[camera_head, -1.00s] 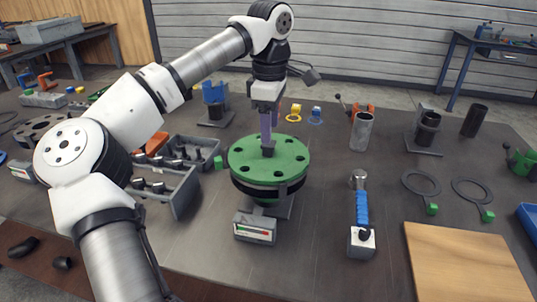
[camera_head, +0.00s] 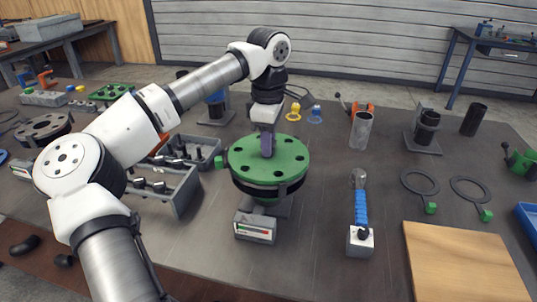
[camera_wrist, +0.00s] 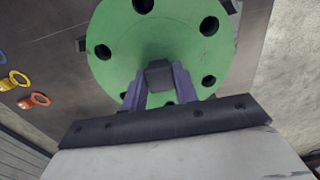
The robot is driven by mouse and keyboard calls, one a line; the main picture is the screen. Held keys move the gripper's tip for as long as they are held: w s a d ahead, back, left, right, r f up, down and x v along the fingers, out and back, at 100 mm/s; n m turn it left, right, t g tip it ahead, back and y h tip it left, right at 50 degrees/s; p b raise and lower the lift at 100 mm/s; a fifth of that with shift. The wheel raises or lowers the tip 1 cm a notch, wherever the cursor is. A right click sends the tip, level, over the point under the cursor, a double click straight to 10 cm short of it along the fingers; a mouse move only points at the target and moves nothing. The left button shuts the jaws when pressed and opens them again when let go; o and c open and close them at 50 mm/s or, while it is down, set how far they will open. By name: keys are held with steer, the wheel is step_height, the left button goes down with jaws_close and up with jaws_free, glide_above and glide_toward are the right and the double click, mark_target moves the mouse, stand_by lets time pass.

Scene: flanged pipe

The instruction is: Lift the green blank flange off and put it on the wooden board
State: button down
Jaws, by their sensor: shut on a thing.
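The green blank flange (camera_head: 284,160) is a round disc with several bolt holes. It lies flat on top of the dark lower flange (camera_head: 262,191) of the pipe stand in the middle of the table. My gripper (camera_head: 267,153) points down at the flange's centre. In the wrist view its purple fingers (camera_wrist: 159,86) are shut on the dark square knob (camera_wrist: 159,74) at the middle of the green flange (camera_wrist: 115,58). The wooden board (camera_head: 465,262) lies bare on the table at the front right.
Two ring gaskets with green tabs (camera_head: 420,182) lie behind the board. A grey bin of fittings (camera_head: 165,185) stands close left.

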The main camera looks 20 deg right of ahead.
steer(key=shift+r, duration=0.1)
stand_by(0.3)
step_height(320, 180, up, 28)
steer(key=p, duration=1)
